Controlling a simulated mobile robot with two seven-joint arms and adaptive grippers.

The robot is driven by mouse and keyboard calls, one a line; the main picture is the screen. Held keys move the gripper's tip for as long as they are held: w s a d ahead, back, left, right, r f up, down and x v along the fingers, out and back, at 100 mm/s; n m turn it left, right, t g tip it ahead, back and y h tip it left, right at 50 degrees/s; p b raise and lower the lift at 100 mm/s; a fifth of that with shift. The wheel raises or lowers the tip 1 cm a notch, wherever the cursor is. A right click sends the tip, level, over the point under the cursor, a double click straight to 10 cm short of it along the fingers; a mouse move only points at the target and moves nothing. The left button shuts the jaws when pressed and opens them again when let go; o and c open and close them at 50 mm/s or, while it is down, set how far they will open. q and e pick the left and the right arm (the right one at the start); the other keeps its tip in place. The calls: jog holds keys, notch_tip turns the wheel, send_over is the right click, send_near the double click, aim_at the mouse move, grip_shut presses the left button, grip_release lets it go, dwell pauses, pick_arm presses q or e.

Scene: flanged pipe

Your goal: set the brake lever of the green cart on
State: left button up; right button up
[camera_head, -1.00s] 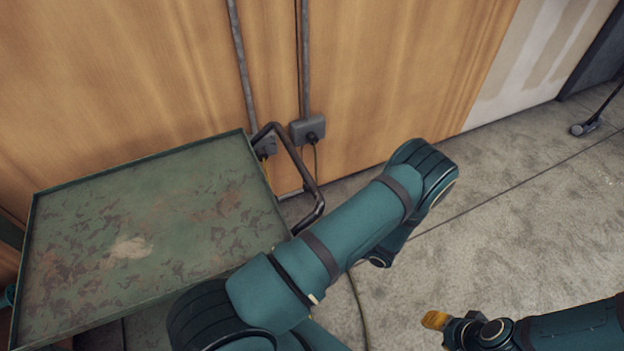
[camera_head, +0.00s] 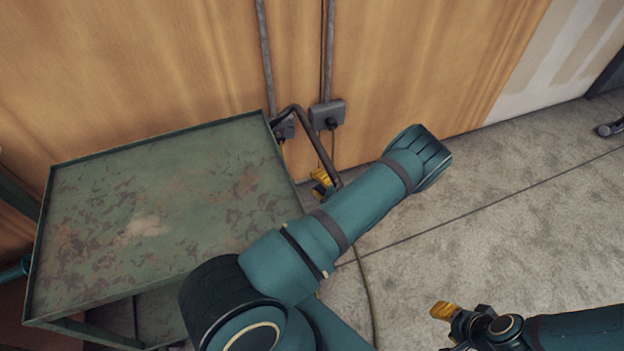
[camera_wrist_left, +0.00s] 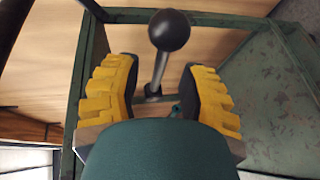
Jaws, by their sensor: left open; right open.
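The green cart (camera_head: 165,215) stands at the left of the head view, its worn flat top facing up. In the left wrist view, the brake lever (camera_wrist_left: 170,31) has a black ball knob on a thin grey stem, rising from a dark collar by the cart's green frame (camera_wrist_left: 200,20). My left gripper (camera_wrist_left: 163,72) is open, its yellow fingers on either side of the stem; I see no contact. In the head view, this gripper (camera_head: 322,183) is mostly behind my left arm, beside the cart's handle, and the lever is hidden. My right gripper (camera_head: 446,311) is open, low over the floor.
The cart's dark tubular handle (camera_head: 318,147) sticks out at its right end. Grey socket boxes (camera_head: 327,115) and conduits are on the wooden wall behind. A cable (camera_head: 366,285) lies on the floor. The concrete floor (camera_head: 500,210) at right is mostly clear.

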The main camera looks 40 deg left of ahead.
pick_arm(q)
jog(key=shift+w+a+f, duration=0.1)
jog(key=shift+a+f, duration=0.05)
jog(key=shift+a, duration=0.55)
jog(key=shift+a+f, duration=0.1)
jog(key=shift+a, duration=0.55)
jog(key=shift+o, duration=0.2)
grip_shut()
